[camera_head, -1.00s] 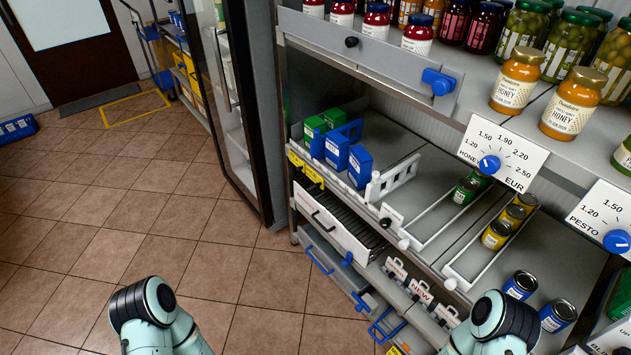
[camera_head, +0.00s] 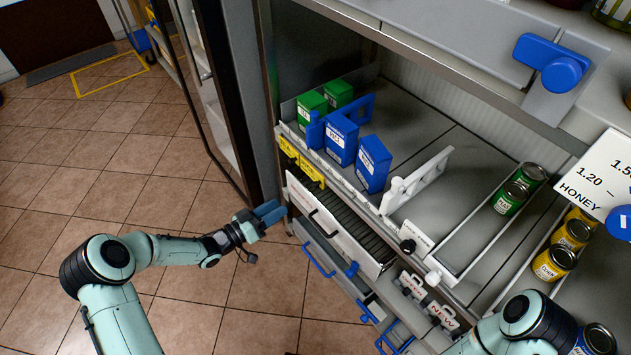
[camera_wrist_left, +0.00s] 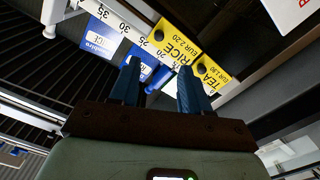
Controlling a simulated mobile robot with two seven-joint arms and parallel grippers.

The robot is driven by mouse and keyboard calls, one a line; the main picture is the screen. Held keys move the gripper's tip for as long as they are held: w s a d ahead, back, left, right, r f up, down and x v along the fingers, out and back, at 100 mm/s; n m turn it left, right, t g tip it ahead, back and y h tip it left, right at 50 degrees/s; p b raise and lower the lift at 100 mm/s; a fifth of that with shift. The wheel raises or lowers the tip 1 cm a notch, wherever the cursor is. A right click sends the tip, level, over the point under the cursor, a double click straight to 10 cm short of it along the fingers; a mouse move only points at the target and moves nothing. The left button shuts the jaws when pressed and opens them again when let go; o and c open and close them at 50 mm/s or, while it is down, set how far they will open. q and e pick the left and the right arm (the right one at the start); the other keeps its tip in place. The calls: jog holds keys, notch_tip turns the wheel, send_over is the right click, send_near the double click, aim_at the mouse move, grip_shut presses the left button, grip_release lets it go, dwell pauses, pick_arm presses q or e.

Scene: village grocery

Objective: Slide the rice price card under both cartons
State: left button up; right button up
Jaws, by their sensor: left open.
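The yellow rice price card (camera_head: 312,173) hangs on the shelf's front rail, below the blue rice cartons. Its print reads RICE EUR 2.20 in the left wrist view (camera_wrist_left: 174,42). Two blue cartons, a left one (camera_head: 341,139) and a right one (camera_head: 373,164), stand upright on the shelf just behind the rail. My left gripper (camera_head: 270,213) is open and empty, in front of the shelf unit and apart from the card. Its two blue fingers (camera_wrist_left: 160,86) stand apart in the left wrist view, pointing toward the cards. My right gripper is out of view.
A yellow tea card (camera_head: 287,147) hangs left of the rice card, below green cartons (camera_head: 311,107). A blue bracket (camera_head: 364,108) stands by the blue cartons, and a white slotted fence (camera_head: 420,181) stands right of them. Drawers with blue handles (camera_head: 318,257) lie below. Open floor lies left.

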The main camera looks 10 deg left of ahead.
aim_at(313, 186)
pick_arm(q)
jog(key=x, duration=1.2)
jog(key=shift+w+d+b, duration=0.2)
jog(key=shift+d+b, duration=0.1)
jog(key=shift+d, duration=0.05)
grip_shut()
